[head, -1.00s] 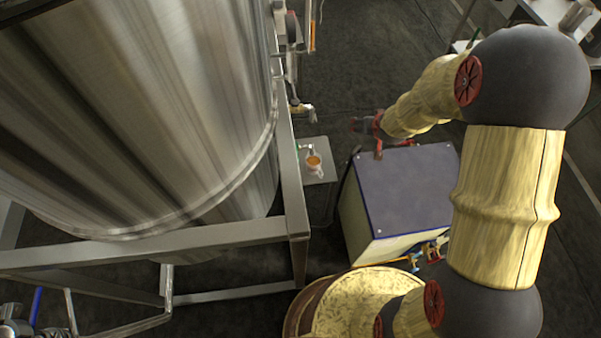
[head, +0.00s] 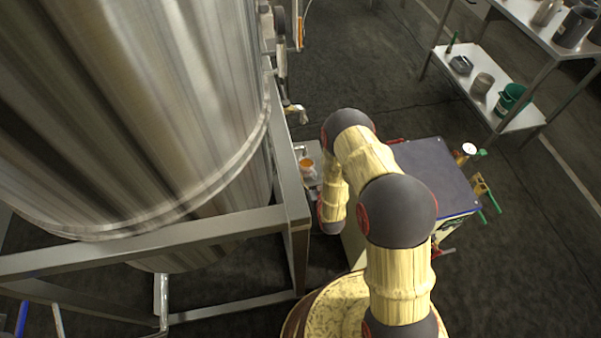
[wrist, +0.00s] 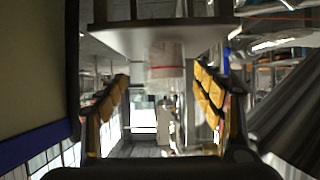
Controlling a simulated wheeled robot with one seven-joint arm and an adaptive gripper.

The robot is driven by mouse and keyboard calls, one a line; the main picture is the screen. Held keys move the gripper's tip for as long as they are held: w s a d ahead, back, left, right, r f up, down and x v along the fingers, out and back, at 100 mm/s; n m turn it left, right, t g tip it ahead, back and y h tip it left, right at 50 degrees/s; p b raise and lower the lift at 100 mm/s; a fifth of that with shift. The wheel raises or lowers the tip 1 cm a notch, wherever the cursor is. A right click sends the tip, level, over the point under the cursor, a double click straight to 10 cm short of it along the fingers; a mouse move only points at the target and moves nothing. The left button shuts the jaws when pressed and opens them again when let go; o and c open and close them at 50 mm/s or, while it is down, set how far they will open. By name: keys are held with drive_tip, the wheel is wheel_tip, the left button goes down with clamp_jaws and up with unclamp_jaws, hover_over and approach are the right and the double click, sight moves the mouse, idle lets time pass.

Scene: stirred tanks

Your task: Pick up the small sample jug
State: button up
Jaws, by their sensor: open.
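The small sample jug (head: 307,165), pale with an orange-brown top, stands on a small grey plate beside the tank frame in the head view. In the wrist view the jug (wrist: 167,62) shows as a pale, pinkish shape against the plate (wrist: 140,38), and the picture is turned so the plate lies above it. My gripper (wrist: 161,78) is open, with a yellow-padded finger on each side. The jug lies ahead, between the fingertips as seen, apart from both. In the head view my wrist is close to the right of the jug, and the fingers are hidden.
The large steel tank (head: 150,110) and its frame post (head: 287,180) stand close left of the jug. A tap (head: 294,110) is above it. A dark-topped cabinet (head: 435,172) stands right of my arm. A shelf unit (head: 500,90) is at upper right.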

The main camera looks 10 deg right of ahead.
sight(308, 172)
drive_tip(key=shift+s+a+f, duration=0.1)
drive_tip(key=shift+a+t, duration=0.1)
drive_tip(key=shift+t, duration=0.2)
drive_tip(key=b+x, duration=0.1)
drive_tip(key=x, duration=0.1)
drive_tip(key=b+x, duration=0.1)
drive_tip(key=x, duration=0.2)
drive_tip(key=b+x, duration=0.2)
drive_tip(key=shift+w+a+f, duration=0.25)
drive_tip(key=shift+w+f, duration=0.05)
drive_tip(key=shift+r, duration=0.1)
drive_tip(key=shift+c, duration=0.6)
drive_tip(key=c, duration=1.5)
drive_tip(key=shift+o, duration=0.2)
